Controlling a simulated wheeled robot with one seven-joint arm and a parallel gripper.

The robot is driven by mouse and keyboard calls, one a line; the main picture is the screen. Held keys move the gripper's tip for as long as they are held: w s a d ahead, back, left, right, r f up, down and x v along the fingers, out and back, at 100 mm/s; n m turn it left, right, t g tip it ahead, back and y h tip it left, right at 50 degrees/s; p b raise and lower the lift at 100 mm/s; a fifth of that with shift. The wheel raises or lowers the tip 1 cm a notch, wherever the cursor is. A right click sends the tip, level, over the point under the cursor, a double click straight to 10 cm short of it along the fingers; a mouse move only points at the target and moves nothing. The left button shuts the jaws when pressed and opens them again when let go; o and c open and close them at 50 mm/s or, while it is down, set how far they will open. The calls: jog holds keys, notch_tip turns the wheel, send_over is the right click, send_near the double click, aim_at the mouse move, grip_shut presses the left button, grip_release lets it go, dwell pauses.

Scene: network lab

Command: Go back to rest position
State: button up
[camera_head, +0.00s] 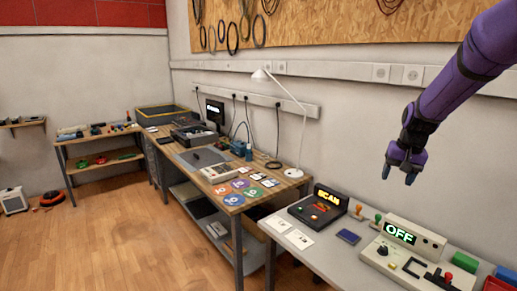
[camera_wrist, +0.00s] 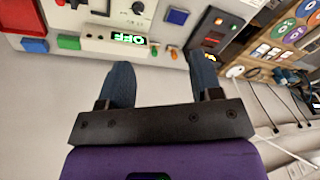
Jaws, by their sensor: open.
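My gripper (camera_head: 400,172) hangs from my purple arm at the upper right of the head view, in the air above the right-hand table (camera_head: 336,259). Its two dark blue fingers are apart with nothing between them. In the wrist view my gripper (camera_wrist: 165,82) also shows open and empty. Below it stands a pale device with a lit green "OFF" display (camera_head: 400,234), which shows upside down in the wrist view (camera_wrist: 128,38). A black scanner box with a yellow "SCAN" display (camera_head: 318,207) stands to its left.
A dark blue card (camera_head: 348,237) and white labels lie on the right-hand table. A wooden workbench further left holds coloured discs (camera_head: 233,199), a white lamp (camera_head: 293,172) and a monitor (camera_head: 214,111). A socket rail (camera_head: 400,74) runs along the wall behind my arm. The wooden floor (camera_head: 120,235) at left is clear.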

jog(key=s+a+r+n+t, duration=0.1)
jog(key=s+a+r, duration=0.2)
jog(key=s+r, duration=0.45)
jog(key=s+a+r+n+t, duration=0.1)
jog(key=s+a+r, duration=0.35)
jog(key=s, duration=0.55)
jog(key=s+a+n+t, duration=0.1)
jog(key=s+a+n, duration=0.1)
jog(key=s, duration=1.5)
jog(key=shift+s+r+h, duration=0.2)
jog(key=shift+r+h, duration=0.1)
jog(key=shift+r, duration=0.1)
jog(key=shift+a, duration=0.1)
